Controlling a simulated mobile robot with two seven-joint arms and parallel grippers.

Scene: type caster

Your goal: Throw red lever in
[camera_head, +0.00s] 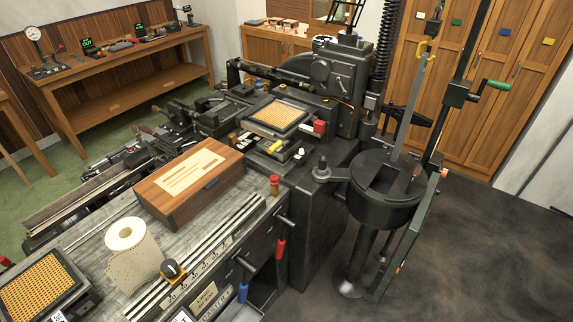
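A lever with a red handle (280,249) hangs at the front of the dark type caster, below the edge of the bench. Its black shaft runs up to a dark knob at the bench edge, and the handle points down. A similar lever with a blue handle (243,292) hangs to its left and lower. Neither of my grippers shows in the head view, so nothing is seen touching the red lever.
A round black pot (385,205) on a post stands right of the levers. Open dark floor (480,270) lies at the right.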

